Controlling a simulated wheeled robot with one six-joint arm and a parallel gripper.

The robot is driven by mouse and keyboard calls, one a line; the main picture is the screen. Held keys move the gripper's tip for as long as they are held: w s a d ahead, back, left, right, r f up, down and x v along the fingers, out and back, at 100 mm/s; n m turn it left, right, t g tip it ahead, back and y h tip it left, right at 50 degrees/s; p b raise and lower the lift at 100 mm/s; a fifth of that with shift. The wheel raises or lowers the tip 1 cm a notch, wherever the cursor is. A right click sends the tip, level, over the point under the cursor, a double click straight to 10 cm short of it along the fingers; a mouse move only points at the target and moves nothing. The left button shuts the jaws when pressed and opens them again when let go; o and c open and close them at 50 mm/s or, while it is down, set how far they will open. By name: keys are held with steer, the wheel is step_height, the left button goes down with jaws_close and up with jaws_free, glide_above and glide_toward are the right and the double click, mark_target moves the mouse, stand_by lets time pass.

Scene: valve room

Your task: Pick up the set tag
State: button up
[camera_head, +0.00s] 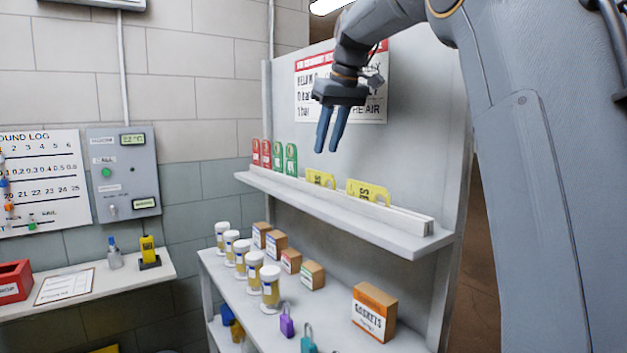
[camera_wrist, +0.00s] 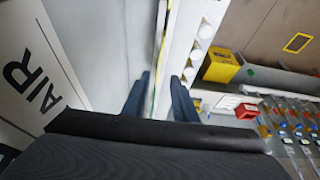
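Two yellow tags with black lettering stand on the upper shelf (camera_head: 400,239): one left of centre (camera_head: 320,178) and one further right (camera_head: 368,192). The lettering looks like it includes "S", but I cannot read it fully. Several red tags (camera_head: 261,153) and green tags (camera_head: 285,157) stand at the shelf's left end. My gripper (camera_head: 326,150) hangs above the shelf, fingers down, over the left yellow tag and apart from it. It is open and empty. In the wrist view, my gripper (camera_wrist: 160,85) shows a gap between its fingers, with thin tag edges seen edge-on beyond.
The back panel with a sign (camera_head: 370,108) stands close behind my gripper. The lower shelf holds several white-capped jars (camera_head: 270,290), small boxes, a gaskets box (camera_head: 374,312) and padlocks (camera_head: 287,322). A side bench (camera_head: 100,289) stands at the left.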

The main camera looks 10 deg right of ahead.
mark_target(320, 183)
steer(key=shift+w+f, duration=0.5)
steer(key=p+x, duration=0.2)
steer(key=x, duration=0.4)
steer(key=shift+a+f, duration=0.1)
steer(key=shift+f, duration=0.2)
steer(key=shift+c, duration=0.2)
jaws_close()
